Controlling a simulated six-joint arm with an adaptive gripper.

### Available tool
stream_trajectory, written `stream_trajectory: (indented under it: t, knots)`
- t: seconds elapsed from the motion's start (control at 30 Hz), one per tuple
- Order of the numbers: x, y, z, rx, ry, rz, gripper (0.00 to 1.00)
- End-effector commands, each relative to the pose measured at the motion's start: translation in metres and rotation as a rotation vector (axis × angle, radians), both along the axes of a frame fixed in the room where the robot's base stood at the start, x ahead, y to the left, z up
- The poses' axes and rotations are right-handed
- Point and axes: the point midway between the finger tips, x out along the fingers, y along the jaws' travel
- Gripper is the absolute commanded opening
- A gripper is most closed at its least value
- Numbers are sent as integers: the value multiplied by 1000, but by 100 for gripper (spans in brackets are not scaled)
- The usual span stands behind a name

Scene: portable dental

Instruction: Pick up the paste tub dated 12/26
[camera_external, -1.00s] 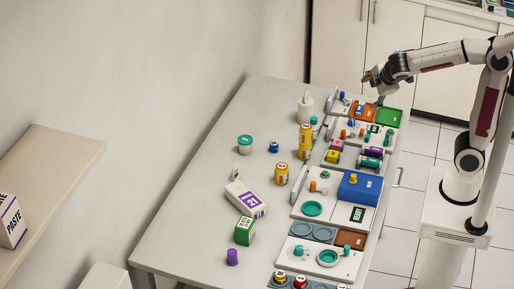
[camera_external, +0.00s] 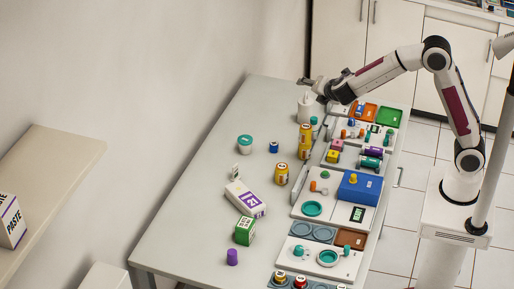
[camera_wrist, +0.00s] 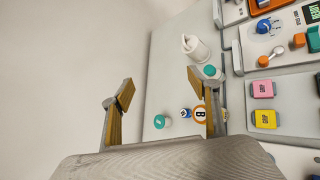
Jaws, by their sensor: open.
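A white tub with a teal lid (camera_external: 245,141) stands on the left part of the table; in the wrist view it (camera_wrist: 161,121) shows low between my fingers. A second small teal-lidded container (camera_external: 313,121) stands beside the white dispenser bottle; it also shows in the wrist view (camera_wrist: 210,72). I cannot read a date on either, so I cannot tell which is dated 12/26. My gripper (camera_external: 304,81) is open and empty, above the table's far end near the dispenser bottle. In the wrist view its fingers (camera_wrist: 160,101) are spread wide.
Devices and trays line the right side, including a green tray (camera_external: 389,117). The table's left strip is mostly clear. A box marked PASTE (camera_external: 11,222) sits on the shelf.

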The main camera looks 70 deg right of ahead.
Motion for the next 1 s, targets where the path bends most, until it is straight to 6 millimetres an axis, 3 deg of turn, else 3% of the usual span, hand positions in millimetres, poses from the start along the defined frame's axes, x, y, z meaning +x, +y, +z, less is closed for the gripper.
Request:
stream_trajectory:
  t: [0.5,0.8,1.0]
  knots:
    - [99,38,-76,-308,161,338,60]
    - [143,71,-137,-477,250,546,60]
    - [162,92,-174,-569,295,664,60]
